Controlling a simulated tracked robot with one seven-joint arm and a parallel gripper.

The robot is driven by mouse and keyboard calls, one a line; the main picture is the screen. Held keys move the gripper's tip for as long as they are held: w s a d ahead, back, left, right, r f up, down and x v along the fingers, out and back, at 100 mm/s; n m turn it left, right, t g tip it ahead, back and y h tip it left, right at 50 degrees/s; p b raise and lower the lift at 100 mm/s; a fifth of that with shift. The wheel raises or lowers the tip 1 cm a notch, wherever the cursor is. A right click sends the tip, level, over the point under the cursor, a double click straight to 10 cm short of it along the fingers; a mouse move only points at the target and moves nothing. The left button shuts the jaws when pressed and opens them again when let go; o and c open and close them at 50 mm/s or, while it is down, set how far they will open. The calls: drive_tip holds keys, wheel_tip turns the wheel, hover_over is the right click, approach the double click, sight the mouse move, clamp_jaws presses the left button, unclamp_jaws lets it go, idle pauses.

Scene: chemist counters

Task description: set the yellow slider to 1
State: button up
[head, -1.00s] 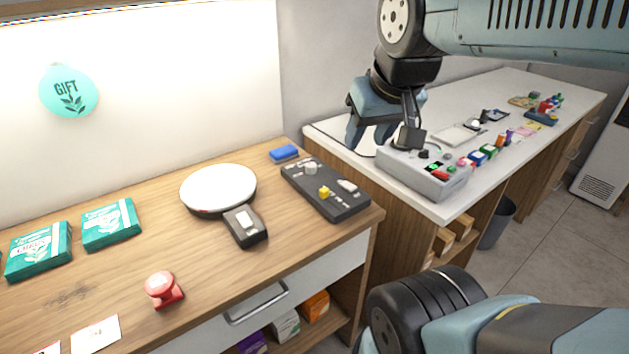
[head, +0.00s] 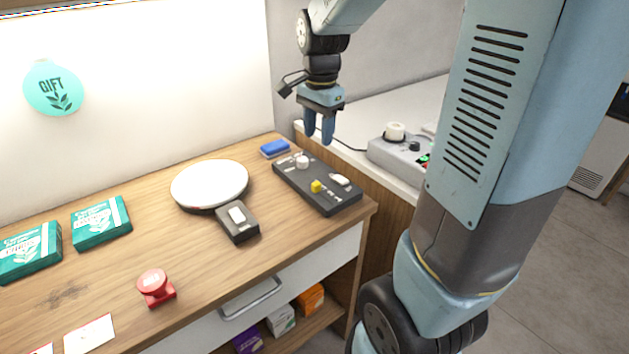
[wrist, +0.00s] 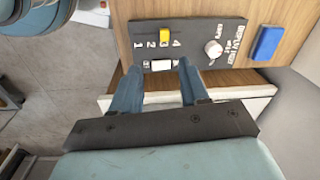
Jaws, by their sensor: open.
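The yellow slider (head: 316,186) sits on a dark control panel (head: 338,199) on the wooden counter. In the wrist view the yellow slider (wrist: 167,35) stands by the printed row 1 to 4, close to the 3, with the 1 toward the left end.
The panel also carries a white knob (wrist: 213,48) and a white switch (wrist: 160,65). A blue box (head: 275,148) lies behind it. A round white plate (head: 209,183) and a small dark switch box (head: 238,222) are to its left. A grey device (head: 393,156) stands on the white counter.

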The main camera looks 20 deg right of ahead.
sight(315, 184)
drive_tip(key=shift+m+g, duration=0.3)
drive_tip(key=shift+m, duration=0.6)
drive_tip(key=f, duration=0.5)
drive_tip(key=w+f, duration=0.1)
drive_tip(key=f, duration=0.4)
drive_tip(key=w+f, duration=0.1)
drive_tip(key=f, duration=0.5)
drive_tip(key=shift+c, duration=0.2)
clamp_jaws()
